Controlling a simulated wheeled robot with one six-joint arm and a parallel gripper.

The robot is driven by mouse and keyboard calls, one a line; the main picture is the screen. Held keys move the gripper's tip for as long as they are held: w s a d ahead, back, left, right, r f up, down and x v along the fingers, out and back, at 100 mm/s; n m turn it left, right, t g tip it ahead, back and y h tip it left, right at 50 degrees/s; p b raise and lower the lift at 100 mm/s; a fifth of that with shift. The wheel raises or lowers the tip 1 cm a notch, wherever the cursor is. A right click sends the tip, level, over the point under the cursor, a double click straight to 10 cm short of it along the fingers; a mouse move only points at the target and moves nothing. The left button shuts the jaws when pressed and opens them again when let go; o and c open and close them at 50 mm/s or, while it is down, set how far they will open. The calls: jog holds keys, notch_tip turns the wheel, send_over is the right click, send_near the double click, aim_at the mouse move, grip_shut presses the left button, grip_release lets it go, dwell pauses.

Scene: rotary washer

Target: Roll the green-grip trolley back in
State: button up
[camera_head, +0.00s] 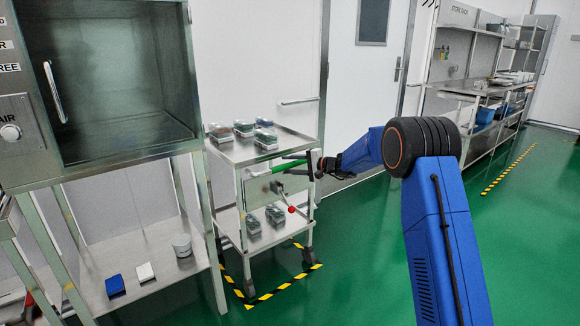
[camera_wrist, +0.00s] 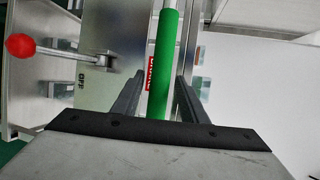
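The steel trolley (camera_head: 230,160) stands right of the washer cabinet, with packs on both its shelves. Its green grip (camera_head: 292,167) is on a bar along its near side; it also shows in the wrist view (camera_wrist: 165,60). A lever with a red knob (camera_head: 291,209) hangs on a panel below; the knob is at the upper left in the wrist view (camera_wrist: 19,46). My gripper (camera_head: 300,165) is at the grip. In the wrist view, its fingers (camera_wrist: 160,78) are apart, one each side of the green grip, with a small gap visible at the left finger.
The washer cabinet (camera_head: 120,80) with a glass front is at the left. Yellow-black floor tape (camera_head: 275,293) runs around the trolley's wheels. A store rack (camera_head: 490,95) stands at the back right. The green floor at the right is clear.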

jog(key=v, duration=1.7)
jog(key=shift+d, duration=0.15)
jog(key=shift+s, duration=0.15)
jog(key=s+a+r+n+g+h, duration=0.1)
jog(key=s+r+n+g+h, duration=0.15)
jog(key=s, duration=1.35)
jog(key=s+r+n+g+h, duration=0.2)
jog(key=s+r+h, duration=0.1)
jog(key=s, duration=1.4)
jog(key=s+d+f+n+h, duration=0.1)
jog(key=s+d, duration=0.3)
jog(key=s, duration=0.5)
jog(key=s+d+f+t+h, duration=0.1)
jog(key=s+d+f+h, duration=0.3)
jog(key=s, duration=0.6)
jog(key=s+d+f+n+h, duration=0.1)
jog(key=s+d, duration=0.4)
jog(key=s, duration=0.5)
jog(key=shift+d+f+n+h, duration=0.2)
jog(key=shift+f+n+h, duration=0.15)
jog(key=shift+f+h, duration=0.45)
jog(key=shift+r, duration=0.15)
jog(key=shift+c, duration=0.5)
